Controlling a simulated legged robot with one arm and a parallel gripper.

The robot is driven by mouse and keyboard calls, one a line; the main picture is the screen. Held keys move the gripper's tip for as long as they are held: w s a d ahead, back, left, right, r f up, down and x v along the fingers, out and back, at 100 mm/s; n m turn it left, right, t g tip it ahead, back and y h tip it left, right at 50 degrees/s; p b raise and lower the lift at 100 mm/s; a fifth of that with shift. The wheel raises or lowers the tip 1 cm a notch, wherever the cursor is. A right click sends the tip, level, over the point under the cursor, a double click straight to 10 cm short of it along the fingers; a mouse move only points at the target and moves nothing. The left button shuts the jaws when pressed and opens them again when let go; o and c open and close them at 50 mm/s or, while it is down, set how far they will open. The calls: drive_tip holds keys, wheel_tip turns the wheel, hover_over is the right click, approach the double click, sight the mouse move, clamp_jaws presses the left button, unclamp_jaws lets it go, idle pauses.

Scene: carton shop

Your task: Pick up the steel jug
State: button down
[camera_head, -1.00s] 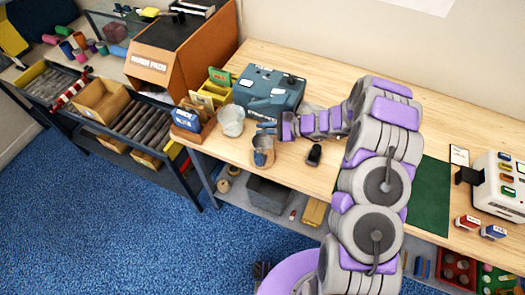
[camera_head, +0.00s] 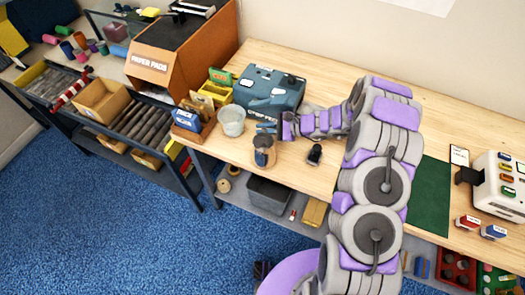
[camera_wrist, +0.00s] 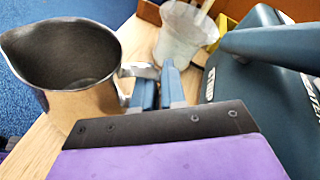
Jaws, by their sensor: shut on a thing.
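The steel jug (camera_head: 264,158) stands near the front edge of the wooden table, below my gripper in the head view. In the wrist view the jug (camera_wrist: 80,85) is at the left, with its dark open mouth and spout showing and its handle pointing toward my fingers. My gripper (camera_head: 267,129) reaches in from the right, and its blue fingers also show in the wrist view (camera_wrist: 157,86). The fingers are shut on the jug's handle, which they partly hide. I cannot tell whether the jug's base touches the table.
A translucent cup (camera_head: 232,120) stands just left of the jug, behind it in the wrist view. A blue-grey machine (camera_head: 268,90) stands close behind my gripper. A small dark object (camera_head: 314,155) lies right of the jug. A card holder (camera_head: 193,128) is at the table's left end.

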drive_tip(key=shift+r, duration=0.1)
idle(0.6)
drive_tip(key=shift+r+p, duration=0.35)
drive_tip(key=shift+r, duration=1.05)
drive_tip(key=s+d+r, duration=0.1)
drive_tip(key=s+d, duration=0.1)
drive_tip(key=s, duration=0.5)
drive_tip(key=s+d+r, duration=0.1)
drive_tip(key=s+d, duration=0.1)
drive_tip(key=s, duration=0.6)
drive_tip(key=shift+s+p, duration=0.25)
drive_tip(key=shift+p, duration=0.15)
idle(1.2)
